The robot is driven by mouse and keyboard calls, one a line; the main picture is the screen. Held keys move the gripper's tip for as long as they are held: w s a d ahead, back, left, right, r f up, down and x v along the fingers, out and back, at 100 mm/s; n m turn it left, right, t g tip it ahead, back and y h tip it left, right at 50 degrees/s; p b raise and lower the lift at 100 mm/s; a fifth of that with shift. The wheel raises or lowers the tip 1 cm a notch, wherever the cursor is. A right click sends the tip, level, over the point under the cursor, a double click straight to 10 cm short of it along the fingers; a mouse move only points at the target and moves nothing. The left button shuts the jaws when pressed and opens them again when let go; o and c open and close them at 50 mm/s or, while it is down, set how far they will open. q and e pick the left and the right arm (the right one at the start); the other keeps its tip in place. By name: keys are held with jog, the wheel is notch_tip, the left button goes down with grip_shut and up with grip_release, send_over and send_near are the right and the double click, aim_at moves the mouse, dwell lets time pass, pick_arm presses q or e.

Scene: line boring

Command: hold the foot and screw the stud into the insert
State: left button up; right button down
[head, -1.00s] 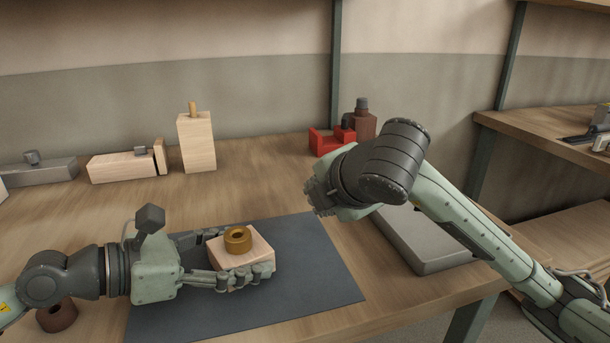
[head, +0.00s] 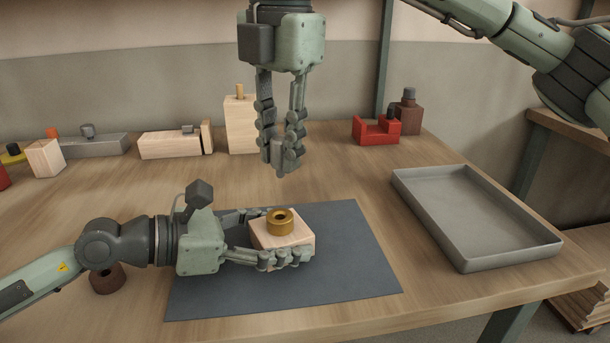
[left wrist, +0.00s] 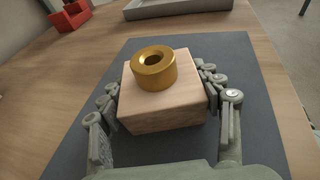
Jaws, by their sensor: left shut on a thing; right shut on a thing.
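The foot is a pale wooden block (head: 272,241) on the dark mat, with a brass ring-shaped insert (head: 281,222) on top, its hole facing up. The block (left wrist: 165,115) and insert (left wrist: 154,70) also show in the left wrist view. My left gripper (head: 283,238) is shut on the block, fingers along two opposite sides. My right gripper (head: 280,155) points down above and slightly behind the insert, apart from it. It is shut on a small grey piece (head: 285,165), seemingly the stud, mostly hidden by the fingers.
The dark mat (head: 345,270) lies under the block. An empty grey tray (head: 480,222) is at right. A red bracket (head: 375,132) and brown block (head: 407,118) stand at the back. Wooden blocks (head: 171,145) line the back left. A brown ring (head: 107,279) sits by my left arm.

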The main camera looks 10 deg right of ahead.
aim_at(277, 168)
jog(key=shift+s+a+r+g, duration=0.1)
jog(key=shift+a+r+g, duration=0.1)
jog(key=shift+r, duration=0.35)
jog(key=shift+s+a+r+g, duration=0.1)
jog(key=shift+r+g, duration=0.1)
jog(key=shift+r, duration=0.35)
jog(key=shift+f, duration=0.1)
jog(key=shift+w+f, duration=0.1)
jog(key=shift+f, duration=3.25)
jog(key=shift+f, duration=1.3)
jog(key=m, duration=0.9)
jog(key=shift+d, duration=0.1)
jog(key=c, duration=1.3)
grip_release()
